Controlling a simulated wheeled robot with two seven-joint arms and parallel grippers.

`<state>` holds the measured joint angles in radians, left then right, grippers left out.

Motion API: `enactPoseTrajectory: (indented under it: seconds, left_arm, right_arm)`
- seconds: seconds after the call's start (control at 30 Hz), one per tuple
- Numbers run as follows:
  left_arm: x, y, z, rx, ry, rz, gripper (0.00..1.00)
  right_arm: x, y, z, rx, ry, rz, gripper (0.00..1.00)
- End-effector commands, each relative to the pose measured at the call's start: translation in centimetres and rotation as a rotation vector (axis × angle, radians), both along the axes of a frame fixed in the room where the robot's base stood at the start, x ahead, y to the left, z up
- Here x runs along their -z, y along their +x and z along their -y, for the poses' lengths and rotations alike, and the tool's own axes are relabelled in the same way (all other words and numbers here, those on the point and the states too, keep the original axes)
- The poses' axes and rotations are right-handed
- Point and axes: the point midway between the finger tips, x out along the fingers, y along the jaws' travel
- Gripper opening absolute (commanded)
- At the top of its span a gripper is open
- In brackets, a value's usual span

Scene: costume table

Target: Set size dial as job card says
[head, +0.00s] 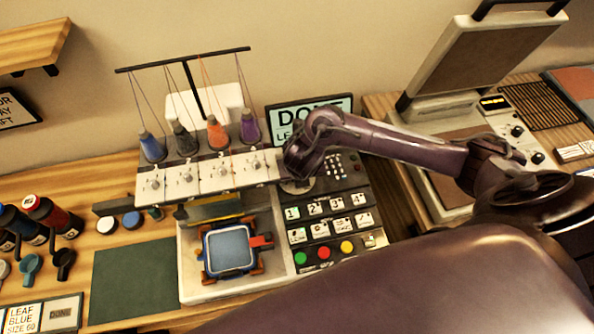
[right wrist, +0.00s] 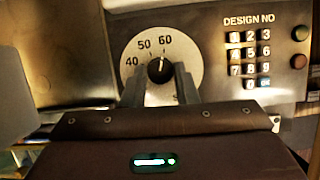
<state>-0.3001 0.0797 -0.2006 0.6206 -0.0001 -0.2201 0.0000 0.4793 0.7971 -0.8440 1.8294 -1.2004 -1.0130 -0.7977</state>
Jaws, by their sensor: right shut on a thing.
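The size dial (right wrist: 190,55) is a pale disc on the machine's grey panel, marked 40, 50 and 60 in the right wrist view. Its dark knob (right wrist: 158,70) sits between the fingers of my right gripper (right wrist: 166,82), which is shut on it. The knob's light pointer mark points up, close to the 60. In the head view my right gripper (head: 297,175) covers most of the dial. The job card (head: 22,317) at the bottom left reads LEAF, BLUE, SIZE 60. My left gripper is not in view.
The embroidery machine's keypad (right wrist: 250,52) is right of the dial. Colored buttons (head: 324,253) and a blue hoop (head: 229,249) are in front. A heat press (head: 480,60) stands right.

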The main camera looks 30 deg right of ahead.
Motion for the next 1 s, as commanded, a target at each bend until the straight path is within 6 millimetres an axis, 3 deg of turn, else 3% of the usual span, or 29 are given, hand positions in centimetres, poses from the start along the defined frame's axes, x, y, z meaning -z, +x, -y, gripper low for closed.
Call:
enactPoseTrajectory:
  seconds: [0.23,0.27,0.4,0.7,0.87,1.0]
  left_arm:
    - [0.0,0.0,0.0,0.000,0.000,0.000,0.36]
    - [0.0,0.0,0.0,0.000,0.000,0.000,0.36]
    - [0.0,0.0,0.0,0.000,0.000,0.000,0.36]
    - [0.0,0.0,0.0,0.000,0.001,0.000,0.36]
    - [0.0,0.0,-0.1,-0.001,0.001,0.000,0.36]
    - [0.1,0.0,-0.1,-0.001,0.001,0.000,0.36]
  right_arm:
    - [0.0,0.1,0.0,0.001,0.000,0.002,0.04]
    - [0.0,0.1,0.0,0.001,-0.001,0.002,0.29]
    - [0.0,0.1,0.0,0.000,-0.001,0.002,0.48]
    - [-0.1,0.0,0.0,-0.001,0.000,0.001,0.48]
    - [-1.2,-0.3,-0.2,-0.002,0.001,0.003,0.48]
    - [-1.0,-3.3,-1.0,-0.005,-0.001,-0.001,0.48]
